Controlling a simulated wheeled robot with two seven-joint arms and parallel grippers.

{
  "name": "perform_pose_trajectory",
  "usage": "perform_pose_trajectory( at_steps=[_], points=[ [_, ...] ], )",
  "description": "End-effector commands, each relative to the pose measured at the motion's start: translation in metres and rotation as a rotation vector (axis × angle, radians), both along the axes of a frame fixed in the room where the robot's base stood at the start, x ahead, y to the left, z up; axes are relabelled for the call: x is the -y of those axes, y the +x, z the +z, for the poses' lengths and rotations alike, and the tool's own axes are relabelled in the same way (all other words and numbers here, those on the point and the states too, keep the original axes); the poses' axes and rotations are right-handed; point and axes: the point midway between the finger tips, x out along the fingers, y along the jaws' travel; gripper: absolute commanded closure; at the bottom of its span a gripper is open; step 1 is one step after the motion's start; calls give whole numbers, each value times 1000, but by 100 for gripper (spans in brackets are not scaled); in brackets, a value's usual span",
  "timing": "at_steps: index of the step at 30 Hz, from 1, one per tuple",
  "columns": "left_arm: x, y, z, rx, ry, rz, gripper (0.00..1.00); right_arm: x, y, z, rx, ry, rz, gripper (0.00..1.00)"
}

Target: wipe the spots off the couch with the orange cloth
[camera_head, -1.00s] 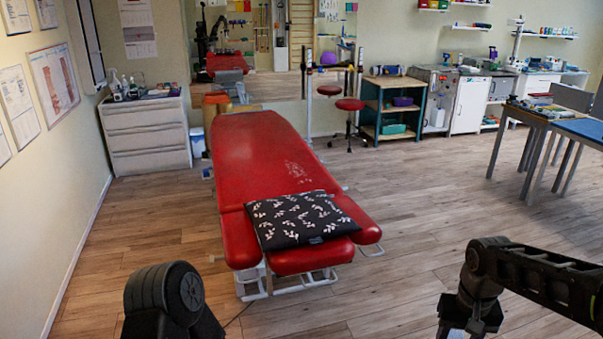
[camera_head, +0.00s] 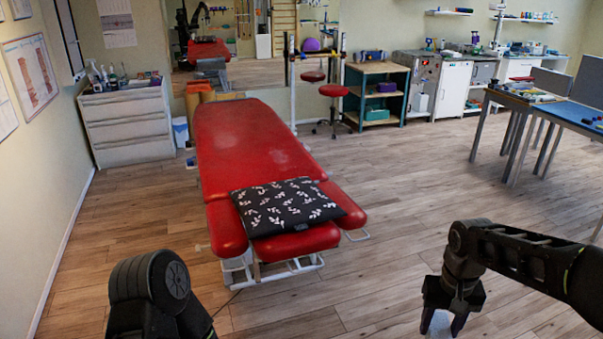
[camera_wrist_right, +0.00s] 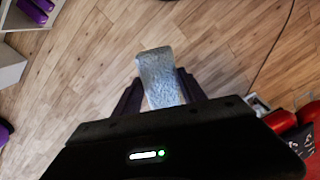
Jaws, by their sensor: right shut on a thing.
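The red couch (camera_head: 235,135) stands left of centre in the head view, with faint whitish marks (camera_head: 283,160) on its top towards the right side. A black pillow with a white leaf pattern (camera_head: 285,207) lies on its near end. My right gripper (camera_head: 443,318) is at the lower right, above the floor and apart from the couch. It is shut on a pale blue-grey block-like thing (camera_wrist_right: 161,78), seen between the fingers in the right wrist view. I see no clearly recognisable orange cloth. My left gripper is out of view; only my left arm shows.
A white drawer unit (camera_head: 128,125) with bottles stands at the left wall. A red stool (camera_head: 333,91) and a wooden shelf unit (camera_head: 377,95) stand behind the couch. A blue-topped table (camera_head: 560,108) is at the right. The floor between couch and table is clear.

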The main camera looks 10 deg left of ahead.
Motion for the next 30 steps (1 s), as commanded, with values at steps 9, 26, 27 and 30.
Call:
perform_pose_trajectory(
  at_steps=[9, 26, 27, 30],
  points=[
    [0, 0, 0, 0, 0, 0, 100, -2, -16, -84, -8, -5, 2, 84],
    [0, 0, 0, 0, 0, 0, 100, 0, -40, -149, 0, 0, 0, 84],
    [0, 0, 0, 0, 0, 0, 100, 0, -40, -149, 0, 0, 0, 84],
    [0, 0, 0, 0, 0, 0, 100, 0, -40, -149, -1, 0, 0, 84]
  ],
)
